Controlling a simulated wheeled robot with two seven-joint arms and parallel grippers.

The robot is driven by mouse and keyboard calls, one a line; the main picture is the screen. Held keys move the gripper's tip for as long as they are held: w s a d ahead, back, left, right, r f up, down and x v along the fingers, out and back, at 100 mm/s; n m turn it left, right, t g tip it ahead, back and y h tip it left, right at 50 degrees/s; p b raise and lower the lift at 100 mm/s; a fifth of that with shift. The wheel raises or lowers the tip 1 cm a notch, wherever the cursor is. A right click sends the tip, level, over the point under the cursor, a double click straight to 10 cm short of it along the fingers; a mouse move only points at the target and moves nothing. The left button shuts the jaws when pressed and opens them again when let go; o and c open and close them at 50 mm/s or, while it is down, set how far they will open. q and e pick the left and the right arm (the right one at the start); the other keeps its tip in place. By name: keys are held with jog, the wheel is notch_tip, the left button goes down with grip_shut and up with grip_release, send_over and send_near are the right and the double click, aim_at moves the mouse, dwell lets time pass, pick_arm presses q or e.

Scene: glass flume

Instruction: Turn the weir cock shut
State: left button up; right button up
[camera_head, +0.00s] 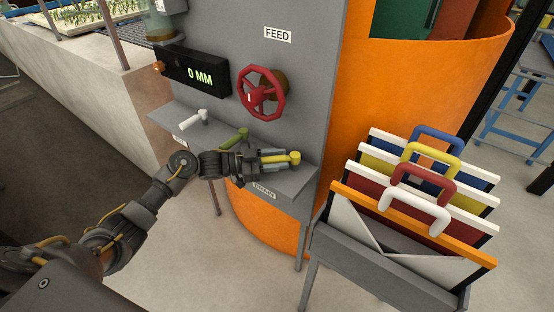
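Several cocks with bar levers stand on a grey shelf (290,186) below the panel: a white lever (194,118), a green lever (232,136) and a yellow lever (294,158). The label below the yellow lever reads DRAIN. The label below the white one is too small to read, and my arm hides the shelf edge below the green one. I cannot tell which cock is the weir cock. My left gripper (273,158) lies along the yellow lever with its fingers at the bar. Whether they grip it is unclear. My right gripper is out of view.
A red handwheel (262,93) under a FEED sign and a display (196,72) reading 0 MM are on the panel. An orange tank (420,80) stands behind. A rack (372,262) of boards with coloured handles stands at the right.

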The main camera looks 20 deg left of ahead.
pick_arm(q)
jog(key=shift+o, duration=0.6)
jog(key=shift+s+a, duration=0.15)
jog(key=shift+a, duration=0.1)
jog(key=b+v, duration=0.2)
jog(key=v, duration=0.8)
jog(key=shift+b, duration=0.35)
jog(key=shift+a, duration=0.1)
